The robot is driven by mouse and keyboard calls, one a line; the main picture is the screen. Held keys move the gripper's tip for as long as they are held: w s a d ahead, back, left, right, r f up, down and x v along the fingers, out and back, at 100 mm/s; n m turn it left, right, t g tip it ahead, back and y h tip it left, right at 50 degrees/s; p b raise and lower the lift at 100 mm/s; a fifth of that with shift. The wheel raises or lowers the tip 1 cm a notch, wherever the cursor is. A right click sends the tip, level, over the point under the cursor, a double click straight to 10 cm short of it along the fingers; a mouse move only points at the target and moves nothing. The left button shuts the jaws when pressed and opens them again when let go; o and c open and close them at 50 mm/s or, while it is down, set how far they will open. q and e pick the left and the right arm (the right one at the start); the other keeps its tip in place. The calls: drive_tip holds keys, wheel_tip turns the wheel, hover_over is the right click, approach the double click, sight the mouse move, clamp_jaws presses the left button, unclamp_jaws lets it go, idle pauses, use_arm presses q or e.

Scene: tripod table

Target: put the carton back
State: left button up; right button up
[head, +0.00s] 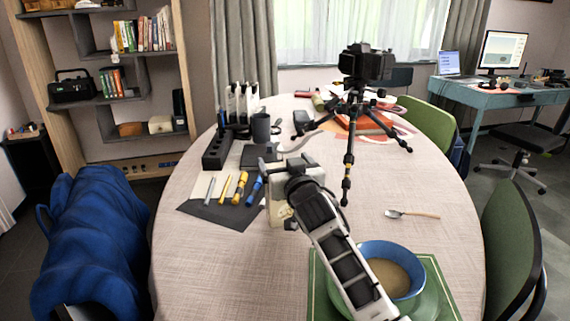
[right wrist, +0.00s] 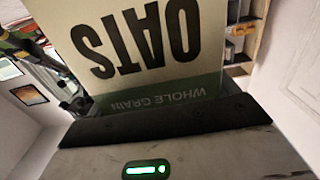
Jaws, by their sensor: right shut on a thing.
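The carton is a cream box with dark "OATS" lettering and a green "WHOLE GRAIN" band, large in the right wrist view (right wrist: 150,45), where its lettering is upside down. In the head view only a cream part of the carton (head: 279,213) shows, beside and behind my right gripper (head: 284,178). My right gripper is shut on the carton over the middle of the table (head: 350,225). My wrist and forearm hide much of the carton, and I cannot tell whether it touches the table. My left gripper is not in view.
A camera tripod (head: 352,140) stands behind and right of the carton. Markers (head: 240,187) lie on a dark mat (head: 212,214) to its left. A blue bowl (head: 409,254) and a spoon (head: 411,214) are at the right. The table's left front is clear.

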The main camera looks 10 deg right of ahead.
drive_tip(key=shift+f, duration=0.15)
drive_tip(key=o, duration=1.3)
drive_tip(key=shift+o, duration=0.2)
drive_tip(key=shift+s, duration=0.25)
use_arm(q)
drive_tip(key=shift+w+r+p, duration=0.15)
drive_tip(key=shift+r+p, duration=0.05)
drive_tip(key=shift+p, duration=0.5)
use_arm(e)
drive_tip(key=s+d, duration=0.1)
drive_tip(key=s, duration=1)
drive_tip(key=shift+s, duration=0.25)
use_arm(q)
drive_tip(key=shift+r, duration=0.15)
use_arm(e)
drive_tip(key=shift+r, duration=0.25)
